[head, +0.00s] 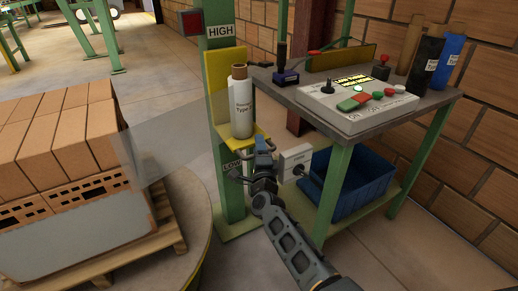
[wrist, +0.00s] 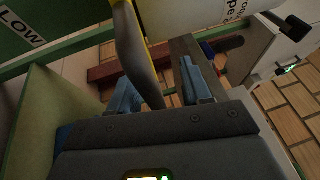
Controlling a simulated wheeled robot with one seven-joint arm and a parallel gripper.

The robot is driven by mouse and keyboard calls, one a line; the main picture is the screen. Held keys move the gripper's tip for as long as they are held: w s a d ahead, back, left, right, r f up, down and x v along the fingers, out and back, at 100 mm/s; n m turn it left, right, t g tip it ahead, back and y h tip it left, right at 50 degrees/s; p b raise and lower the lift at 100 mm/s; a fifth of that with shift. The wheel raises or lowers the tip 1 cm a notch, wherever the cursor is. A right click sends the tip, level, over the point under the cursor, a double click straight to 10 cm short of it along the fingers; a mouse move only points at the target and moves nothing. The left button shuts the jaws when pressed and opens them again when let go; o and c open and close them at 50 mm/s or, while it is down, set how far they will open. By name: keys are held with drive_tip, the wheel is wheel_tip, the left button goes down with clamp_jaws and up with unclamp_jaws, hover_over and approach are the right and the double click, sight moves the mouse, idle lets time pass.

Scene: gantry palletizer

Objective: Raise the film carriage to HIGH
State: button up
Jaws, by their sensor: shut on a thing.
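The film carriage (head: 262,133) is a yellow bracket low on a green mast (head: 217,125), just above the LOW label (head: 232,166). The HIGH label (head: 220,31) is near the mast's top. A white film roll (head: 241,118) stands upright on the carriage. My gripper (head: 263,160) is at the carriage's front lower edge. In the wrist view, its blue fingers (wrist: 160,90) are shut on a grey handle (wrist: 136,55) that runs up toward the carriage. The exact contact is partly hidden.
A control table (head: 412,125) with a button panel (head: 357,103) stands right of the mast, with a blue bin (head: 352,185) below. A pallet of boxes (head: 60,140) is at left, with clear film (head: 165,150) stretched from it to the roll. A white box (head: 294,161) is beside my gripper.

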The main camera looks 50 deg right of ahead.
drive_tip(key=p+v, duration=0.1)
drive_tip(key=v, duration=0.6)
drive_tip(key=shift+s+a+p, duration=0.2)
drive_tip(key=shift+s+p, duration=0.05)
drive_tip(key=shift+p, duration=0.15)
drive_tip(key=shift+f, duration=0.1)
drive_tip(key=s+a+r+n+y, duration=0.2)
drive_tip(key=s+a+n+y, duration=0.35)
drive_tip(key=s, duration=0.55)
drive_tip(key=s+a+r+n+t+y, duration=0.1)
drive_tip(key=s+a+n+y, duration=0.1)
drive_tip(key=s+a+n, duration=0.6)
drive_tip(key=s+a+r+n+y, duration=0.3)
drive_tip(key=s+n, duration=0.5)
drive_tip(key=s, duration=0.7)
drive_tip(key=s+a+r+n+g+y, duration=0.2)
drive_tip(key=s+a+r+n, duration=0.35)
drive_tip(key=s, duration=0.25)
wheel_tip(320, 180, up, 13)
drive_tip(key=p, duration=1.2)
drive_tip(key=shift+w+r+p, duration=0.2)
drive_tip(key=shift+w+p, duration=0.05)
drive_tip(key=shift+p, duration=0.05)
